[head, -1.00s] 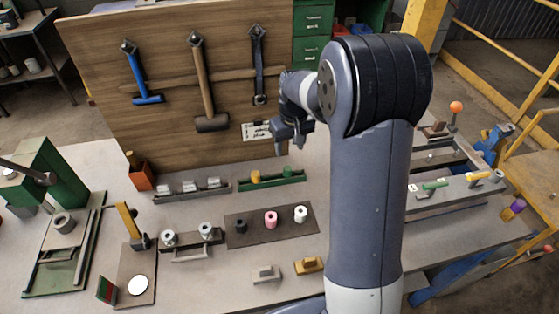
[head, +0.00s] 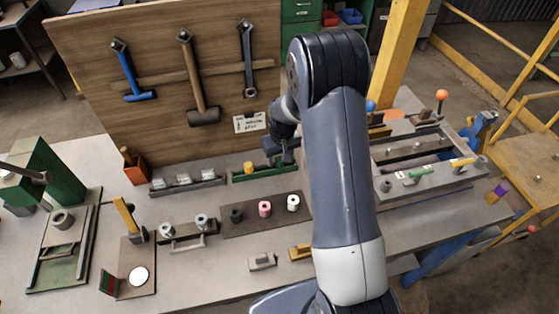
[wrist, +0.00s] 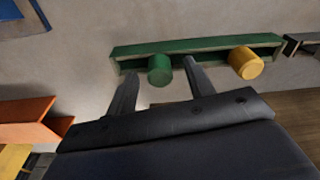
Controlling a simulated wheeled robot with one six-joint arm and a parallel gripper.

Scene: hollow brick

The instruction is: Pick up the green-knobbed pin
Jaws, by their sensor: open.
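The green-knobbed pin (wrist: 159,69) shows in the wrist view as a round green knob at the front of a green rack (wrist: 125,50). A yellow-knobbed pin (wrist: 246,64) is to its right in the same rack. My gripper (wrist: 160,66) is open, and the knob appears between its two fingertips. I cannot tell whether the fingers are level with it. In the head view, my gripper (head: 281,154) is over the right part of the green rack (head: 240,178) and hides the green knob; the yellow knob (head: 249,168) shows to its left.
A grey rack (head: 188,184) with metal pieces is left of the green rack. In front is a dark mat (head: 240,225) with black, pink and white spools. The pegboard (head: 130,140) with hanging tools stands behind. An orange bin (wrist: 30,110) is in the wrist view.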

